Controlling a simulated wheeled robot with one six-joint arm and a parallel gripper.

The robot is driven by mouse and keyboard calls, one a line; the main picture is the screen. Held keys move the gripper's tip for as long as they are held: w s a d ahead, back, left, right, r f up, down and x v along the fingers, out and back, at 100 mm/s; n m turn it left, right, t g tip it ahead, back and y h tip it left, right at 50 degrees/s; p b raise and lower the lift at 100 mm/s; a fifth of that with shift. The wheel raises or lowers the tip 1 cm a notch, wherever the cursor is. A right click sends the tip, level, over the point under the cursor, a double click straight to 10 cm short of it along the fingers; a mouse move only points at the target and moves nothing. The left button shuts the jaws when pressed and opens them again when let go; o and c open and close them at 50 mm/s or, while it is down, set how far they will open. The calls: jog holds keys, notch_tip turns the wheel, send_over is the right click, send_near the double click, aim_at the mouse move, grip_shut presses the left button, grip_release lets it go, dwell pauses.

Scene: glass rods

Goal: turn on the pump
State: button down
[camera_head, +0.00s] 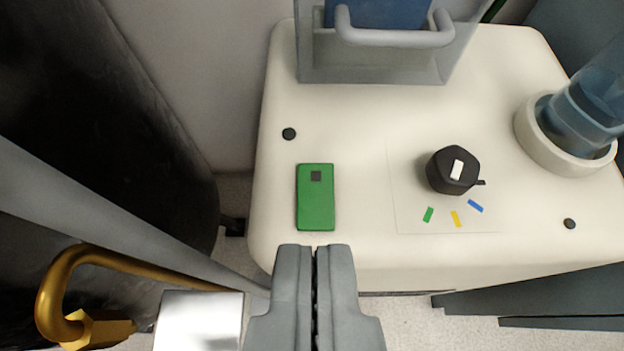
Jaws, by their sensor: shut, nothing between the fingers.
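A green rectangular switch plate (316,205) with a small dark square near its far end lies on the cream bench top (350,130). A black knob (445,171) with a white mark sits to its right, with green, yellow and blue marks in front of it. My gripper (314,252) is shut and empty, its tips just in front of the green plate in the picture. I cannot tell the height gap between them. I cannot tell which of these controls the pump.
A grey bracket with a handle (395,38) stands at the back. A clear bluish cylinder (585,110) sits in a cream ring holder (545,150) at the right. A brass bent pipe (50,290) is at the lower left. Bench top around the green plate is clear.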

send_over(314, 177)
jog(key=s, duration=0.3)
notch_tip(314, 177, down, 6)
jog(key=shift+w+r, duration=0.1)
jog(key=shift+w+f, duration=0.25)
jog(key=shift+f, duration=0.85)
jog(key=shift+w+f, duration=0.15)
jog(key=shift+f, duration=0.8)
jog(key=shift+w+f, duration=0.2)
jog(key=shift+f, duration=0.05)
jog(key=shift+w, duration=0.2)
jog(key=shift+w+r, duration=0.15)
jog(key=shift+w, duration=0.45)
